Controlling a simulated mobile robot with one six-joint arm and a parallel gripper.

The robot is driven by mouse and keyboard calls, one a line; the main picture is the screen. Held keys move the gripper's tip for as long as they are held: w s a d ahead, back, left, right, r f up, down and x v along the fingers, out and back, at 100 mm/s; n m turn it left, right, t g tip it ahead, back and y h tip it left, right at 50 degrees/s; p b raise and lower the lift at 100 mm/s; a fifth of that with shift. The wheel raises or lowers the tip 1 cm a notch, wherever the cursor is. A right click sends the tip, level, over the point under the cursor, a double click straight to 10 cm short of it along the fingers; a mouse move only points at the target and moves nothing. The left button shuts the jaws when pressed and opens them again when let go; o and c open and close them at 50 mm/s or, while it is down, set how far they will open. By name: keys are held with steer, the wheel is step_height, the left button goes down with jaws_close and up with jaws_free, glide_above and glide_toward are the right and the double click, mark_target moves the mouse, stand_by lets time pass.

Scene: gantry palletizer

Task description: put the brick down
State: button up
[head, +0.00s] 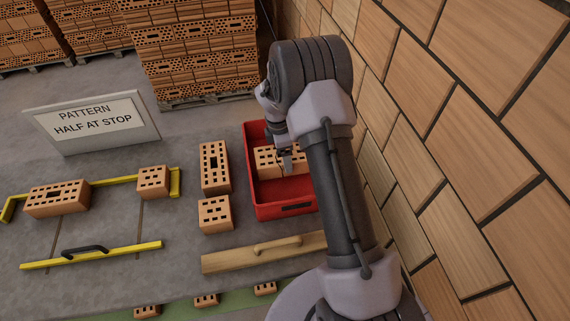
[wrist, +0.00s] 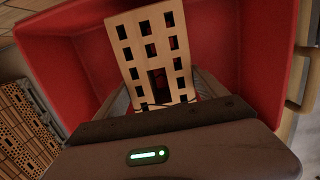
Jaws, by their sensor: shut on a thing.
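My gripper (head: 285,161) is shut on an orange brick with dark holes (head: 265,164), at the red crate (head: 258,208) in the head view. In the wrist view the same brick (wrist: 179,50) stands out beyond the gripper body, with the red crate (wrist: 240,40) behind and around it. The brick shows within the crate's walls. I cannot tell whether it touches the crate's floor. My arm hides the crate's right side in the head view.
Two loose bricks stand left of the crate, a long one (head: 207,168) and a half one (head: 215,214). A wooden board with a handle (head: 225,262) lies in front. Yellow rails (head: 120,252) frame two bricks further left. A sign (head: 95,140) reads "PATTERN HALF AT STOP". A wall (head: 470,150) rises at right.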

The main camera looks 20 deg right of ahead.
step_height(320, 180, down, 3)
steer(key=shift+f+b, duration=0.2)
steer(key=shift+b, duration=0.25)
steer(key=shift+f, duration=0.15)
steer(key=o, duration=2)
step_height(320, 180, up, 14)
steer(key=a+p, duration=0.2)
steer(key=p, duration=0.2)
step_height(320, 180, up, 11)
steer(key=m+t, duration=0.1)
steer(key=m, duration=0.4)
glide_above(279, 155)
steer(key=s+a, duration=0.3)
steer(key=s, duration=0.1)
steer(key=s+a+r+m+t+y, duration=0.1)
steer(key=s+a+r+m+t, duration=0.1)
steer(key=s+a+r+m, duration=0.45)
steer(key=s+a+r+m+t+y, duration=0.1)
steer(key=s+r+m+t, duration=0.15)
steer(key=s+r, duration=0.55)
steer(key=s+a+f+m+y, duration=0.1)
steer(key=s+a+f+m, duration=0.1)
steer(key=s+m, duration=0.4)
steer(key=s, duration=0.5)
steer(key=shift+a, duration=0.3)
